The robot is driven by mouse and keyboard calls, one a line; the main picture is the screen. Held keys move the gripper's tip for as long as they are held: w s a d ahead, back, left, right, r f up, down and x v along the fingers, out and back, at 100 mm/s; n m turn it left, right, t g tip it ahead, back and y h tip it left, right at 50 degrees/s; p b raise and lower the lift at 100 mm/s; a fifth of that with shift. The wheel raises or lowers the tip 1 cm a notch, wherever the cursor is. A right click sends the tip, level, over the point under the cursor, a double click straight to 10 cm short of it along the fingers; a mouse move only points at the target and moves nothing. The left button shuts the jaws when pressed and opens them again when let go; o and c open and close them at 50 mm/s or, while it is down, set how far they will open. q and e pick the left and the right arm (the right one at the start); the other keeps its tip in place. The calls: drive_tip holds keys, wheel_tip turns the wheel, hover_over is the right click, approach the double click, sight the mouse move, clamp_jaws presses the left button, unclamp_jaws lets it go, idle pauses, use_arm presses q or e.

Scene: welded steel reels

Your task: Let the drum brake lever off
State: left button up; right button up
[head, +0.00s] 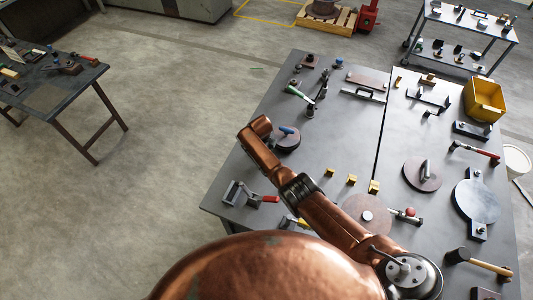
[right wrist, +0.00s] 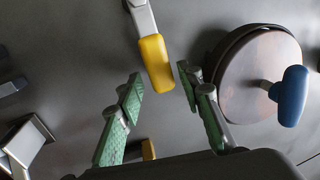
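A lever with a yellow grip (right wrist: 157,62) and a grey metal arm shows at the top centre of the right wrist view. My right gripper (right wrist: 161,80) is open, its green-padded fingers on either side of the grip's lower end, with no clear contact. Right of it is a brown, dark-rimmed round drum (right wrist: 256,85) with a blue handle (right wrist: 289,95); in the head view a blue-handled drum (head: 287,144) sits beside my copper wrist. The lever's far end is out of frame, so I cannot tell what it joins. My left gripper is not in view.
The grey table (head: 330,150) carries several fixtures: a red-handled bracket (head: 250,197), small yellow blocks (head: 374,187), a brown disc (head: 422,174), a hammer (head: 478,263) and a yellow bin (head: 484,100). My arm hides part of the table. Another table (head: 60,90) stands at left across open floor.

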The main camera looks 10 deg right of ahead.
drive_tip(key=shift+a+r, duration=0.2)
drive_tip(key=shift+r, duration=0.4)
wheel_tip(320, 180, up, 11)
drive_tip(key=s, duration=0.2)
drive_tip(key=shift+a+f, duration=0.2)
drive_tip(key=shift+a, duration=0.25)
drive_tip(key=shift+d, duration=0.1)
